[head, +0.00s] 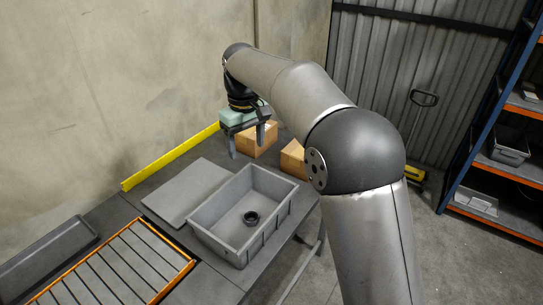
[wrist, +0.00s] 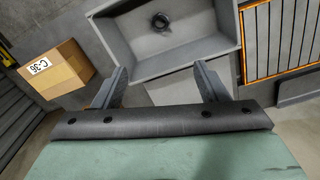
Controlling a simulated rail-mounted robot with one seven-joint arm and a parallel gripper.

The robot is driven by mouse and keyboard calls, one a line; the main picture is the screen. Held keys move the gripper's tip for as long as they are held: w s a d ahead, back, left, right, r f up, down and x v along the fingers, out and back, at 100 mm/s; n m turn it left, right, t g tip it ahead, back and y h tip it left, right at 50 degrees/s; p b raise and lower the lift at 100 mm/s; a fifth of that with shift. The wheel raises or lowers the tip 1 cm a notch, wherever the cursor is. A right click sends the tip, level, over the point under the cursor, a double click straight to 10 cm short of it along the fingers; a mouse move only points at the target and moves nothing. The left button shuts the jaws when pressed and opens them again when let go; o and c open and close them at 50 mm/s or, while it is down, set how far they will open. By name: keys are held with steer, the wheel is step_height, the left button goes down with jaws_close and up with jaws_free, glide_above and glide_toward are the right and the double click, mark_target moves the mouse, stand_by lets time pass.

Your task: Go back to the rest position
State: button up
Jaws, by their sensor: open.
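My gripper (head: 246,143) hangs from my raised arm, beyond the far end of the grey bin (head: 205,237). Its two fingers are apart, with nothing between them. In the wrist view my gripper (wrist: 160,76) also shows open and empty, with the grey bin (wrist: 118,42) ahead of it. A small black ring-shaped part (head: 251,217) lies on the bin floor, and it also shows in the wrist view (wrist: 160,20). My gripper is clear of the bin and of the part.
A flat grey panel (head: 186,190) lies left of the bin. An orange-framed grate (head: 125,264) is at lower left. Cardboard boxes (head: 258,141) stand near my gripper; one box (wrist: 57,70) reads C-36. A yellow rail (head: 170,158) runs by the wall. Shelving (head: 503,165) stands right.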

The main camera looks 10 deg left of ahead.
steer(key=s+d+m, duration=0.2)
steer(key=s+d, duration=0.2)
steer(key=d, duration=0.5)
steer(key=s+d+m, duration=0.2)
steer(key=s+d, duration=0.1)
steer(key=d, duration=0.6)
steer(key=s+d+f+m, duration=0.3)
steer(key=s+d, duration=0.4)
steer(key=s, duration=0.3)
steer(key=s+d+f+m, duration=0.2)
steer(key=s+d+f, duration=0.4)
steer(key=s, duration=0.5)
steer(key=shift+d+m+t, duration=0.3)
steer(key=shift+d+m, duration=0.1)
steer(key=shift+d, duration=0.35)
steer(key=shift+w, duration=0.1)
